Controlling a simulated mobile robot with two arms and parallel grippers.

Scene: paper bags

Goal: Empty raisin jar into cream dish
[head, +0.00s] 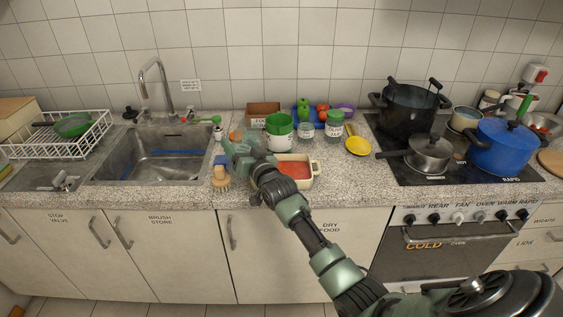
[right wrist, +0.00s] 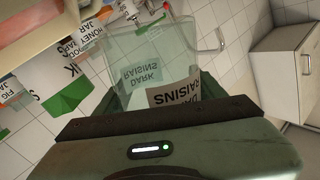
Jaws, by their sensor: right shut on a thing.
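The cream dish (head: 314,181) stands on the counter's front part in the head view, with a red-orange surface inside. My right gripper (head: 240,153) is just left of the dish, above the counter. The lettering appears upside down there, and I see no raisins through the clear wall. In the head view the jar is mostly hidden by the gripper, and its tilt is unclear. My left gripper is not in view.
White-and-green containers (head: 279,138) and jars stand close behind the dish. The sink (head: 150,157) lies further left; the stove with pots (head: 430,150) is on the right.

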